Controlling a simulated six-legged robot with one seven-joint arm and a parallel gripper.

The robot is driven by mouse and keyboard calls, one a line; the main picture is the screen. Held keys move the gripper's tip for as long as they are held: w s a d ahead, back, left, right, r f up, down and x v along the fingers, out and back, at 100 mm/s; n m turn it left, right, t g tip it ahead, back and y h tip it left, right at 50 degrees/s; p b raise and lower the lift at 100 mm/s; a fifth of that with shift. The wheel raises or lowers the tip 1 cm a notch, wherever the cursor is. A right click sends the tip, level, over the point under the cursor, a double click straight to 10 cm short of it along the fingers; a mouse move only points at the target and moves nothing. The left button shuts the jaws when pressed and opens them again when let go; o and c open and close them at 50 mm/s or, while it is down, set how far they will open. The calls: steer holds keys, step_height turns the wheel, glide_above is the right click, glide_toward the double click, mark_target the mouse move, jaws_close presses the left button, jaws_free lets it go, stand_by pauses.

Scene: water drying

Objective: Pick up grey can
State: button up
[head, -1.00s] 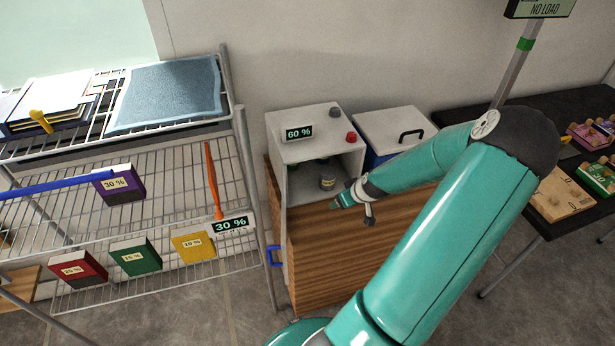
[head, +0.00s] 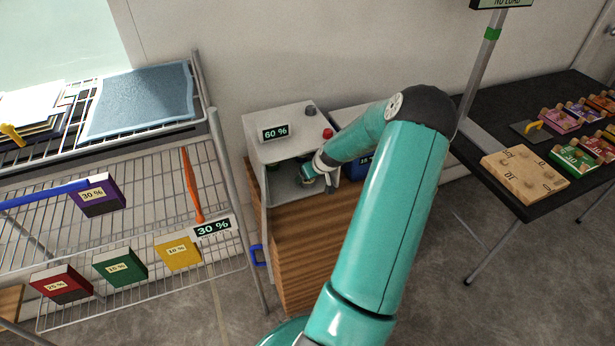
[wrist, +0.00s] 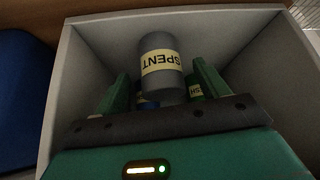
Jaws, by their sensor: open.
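The grey can (wrist: 163,60) stands inside the white open-fronted box (head: 270,200) on the wooden cabinet. In the wrist view it has a yellow label reading SPENT, upside down. My gripper (wrist: 163,82) is open, with one green finger on each side of the can. In the head view my gripper (head: 309,172) reaches into the box front and mostly hides the can.
A green item (wrist: 194,90) with a partly hidden label is behind the can, near the right finger. The box walls are close around my gripper. The box carries a 60 % sign (head: 275,132), a red knob (head: 327,133) and a dark knob (head: 310,110). A wire rack (head: 140,215) stands left.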

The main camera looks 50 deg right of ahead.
steer(key=shift+x, duration=1.2)
steer(key=shift+f, duration=0.2)
steer(key=c, duration=1.1)
steer(key=shift+r, duration=0.15)
steer(key=shift+s+r, duration=0.1)
steer(key=shift+r, duration=0.5)
steer(key=s+a, duration=0.2)
steer(key=s, duration=0.3)
steer(key=s+a, duration=0.2)
steer(key=s, duration=0.3)
steer(key=s+a, duration=0.1)
steer(key=s, duration=0.5)
steer(key=shift+a, duration=0.4)
steer(key=shift+s+a, duration=0.15)
steer(key=shift+s, duration=0.2)
steer(key=shift+r, duration=0.15)
